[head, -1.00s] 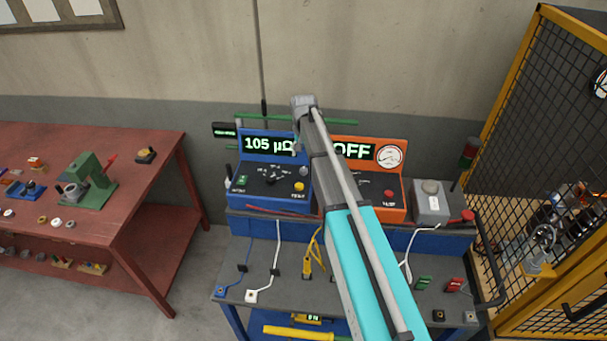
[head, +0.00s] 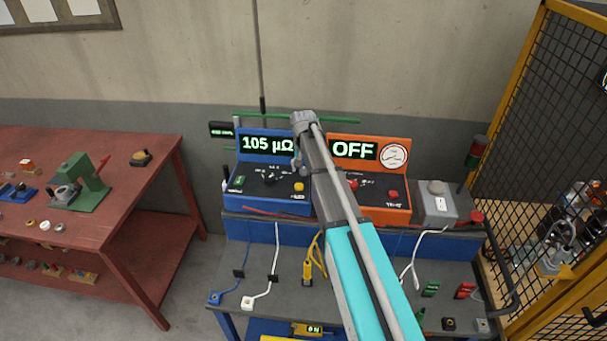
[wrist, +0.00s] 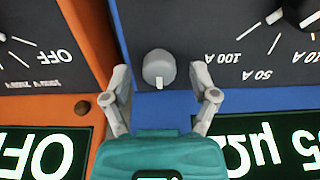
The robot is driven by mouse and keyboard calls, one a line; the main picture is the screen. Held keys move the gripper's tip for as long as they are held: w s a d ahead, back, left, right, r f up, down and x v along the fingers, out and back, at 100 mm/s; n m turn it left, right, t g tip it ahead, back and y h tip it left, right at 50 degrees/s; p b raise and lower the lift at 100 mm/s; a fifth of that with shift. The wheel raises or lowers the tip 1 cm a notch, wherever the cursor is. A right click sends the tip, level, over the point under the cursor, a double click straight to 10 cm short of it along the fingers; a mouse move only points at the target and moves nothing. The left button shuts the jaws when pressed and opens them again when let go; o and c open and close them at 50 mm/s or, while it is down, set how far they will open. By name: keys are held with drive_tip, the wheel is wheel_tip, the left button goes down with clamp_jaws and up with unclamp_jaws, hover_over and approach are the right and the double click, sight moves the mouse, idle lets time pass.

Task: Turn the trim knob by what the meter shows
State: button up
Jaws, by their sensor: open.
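The blue meter (head: 268,200) stands on the bench, and its lit display (head: 267,145) reads 105 µΩ. In the wrist view the picture is upside down. A small round grey knob (wrist: 158,67) with a pale pointer mark sits on the dark panel near the meter's blue edge. My gripper (wrist: 161,78) is open, with one fingertip on each side of this knob and a gap visible on both sides. In the head view my gripper (head: 299,165) is over the meter's right side, and my arm hides the knob.
An orange unit (head: 382,213) showing OFF stands close beside the meter. The meter's larger selector (wrist: 291,12) with ampere labels is near the knob. A grey box (head: 437,204) with a round top stands at right. Cables lie on the bench front; a mesh cage (head: 530,100) borders the right.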

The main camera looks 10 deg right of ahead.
drive_tip(key=shift+f, duration=0.35)
clamp_jaws()
idle(0.4)
drive_tip(key=shift+n, duration=2.9)
